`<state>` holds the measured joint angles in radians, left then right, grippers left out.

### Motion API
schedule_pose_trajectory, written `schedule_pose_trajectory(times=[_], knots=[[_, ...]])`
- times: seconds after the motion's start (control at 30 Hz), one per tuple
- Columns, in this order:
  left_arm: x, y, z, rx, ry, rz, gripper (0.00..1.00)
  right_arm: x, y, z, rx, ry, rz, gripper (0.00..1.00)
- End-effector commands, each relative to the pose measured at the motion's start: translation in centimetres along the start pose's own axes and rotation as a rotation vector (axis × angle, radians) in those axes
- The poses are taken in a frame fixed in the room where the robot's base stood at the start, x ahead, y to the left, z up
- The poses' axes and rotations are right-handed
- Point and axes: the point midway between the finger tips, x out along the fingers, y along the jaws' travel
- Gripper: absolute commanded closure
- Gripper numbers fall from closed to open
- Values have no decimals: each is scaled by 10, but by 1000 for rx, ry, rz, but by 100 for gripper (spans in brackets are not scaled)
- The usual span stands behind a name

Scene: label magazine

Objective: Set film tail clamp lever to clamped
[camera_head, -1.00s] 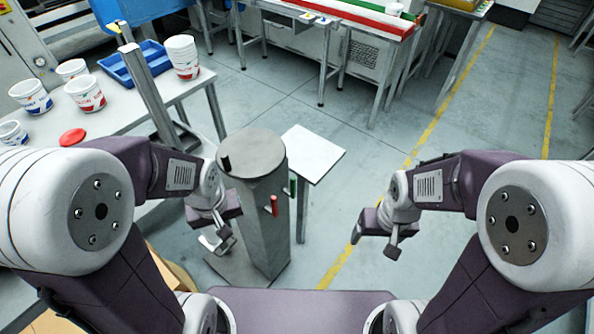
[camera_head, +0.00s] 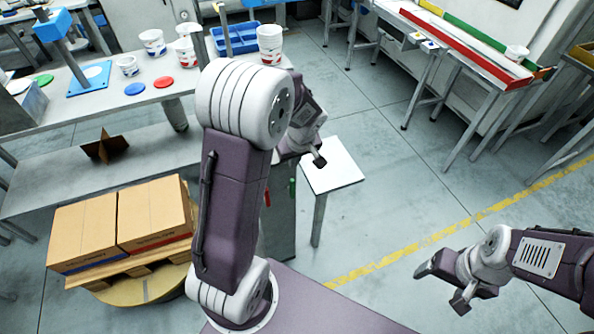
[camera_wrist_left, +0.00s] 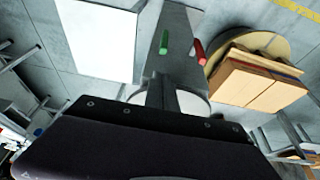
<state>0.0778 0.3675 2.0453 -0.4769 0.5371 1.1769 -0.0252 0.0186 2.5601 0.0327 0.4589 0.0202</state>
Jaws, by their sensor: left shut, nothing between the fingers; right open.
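A grey metal pedestal (camera_head: 281,225) stands in front of me, largely hidden behind my left arm in the head view. A red-handled lever (camera_head: 267,198) and a green-handled lever (camera_head: 292,190) are on its side. In the left wrist view the green handle (camera_wrist_left: 164,43) and red handle (camera_wrist_left: 200,51) stand apart on the pedestal (camera_wrist_left: 176,22). I cannot tell which is the tail clamp lever. My left gripper (camera_head: 319,161) is shut and empty, above the pedestal's right side, touching neither handle visibly. My right gripper (camera_head: 443,287) is open and empty over the floor at right.
A small white table (camera_head: 335,170) stands right beside the pedestal. A workbench (camera_head: 110,105) with tubs and coloured lids is at the left. Cartons (camera_head: 118,222) on a pallet stand below it. The floor between the small table and my right gripper is clear.

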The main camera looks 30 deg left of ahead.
Motion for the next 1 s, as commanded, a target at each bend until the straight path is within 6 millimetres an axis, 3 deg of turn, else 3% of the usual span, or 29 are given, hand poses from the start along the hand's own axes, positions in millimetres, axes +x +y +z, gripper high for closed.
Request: schedule_pose_trajectory(times=[0.27, 0.7, 1.0], knots=[[7, 0, 1, 2, -2, -1, 100, 2, 0, 0, 0, 0, 0, 22], [86, 0, 2, 2, -3, -2, 100, 10, 0, 1, 0, 0, 0, 22], [101, 0, 1, 1, 0, 1, 100, 11, 0, 1, 0, 0, 0, 22]])
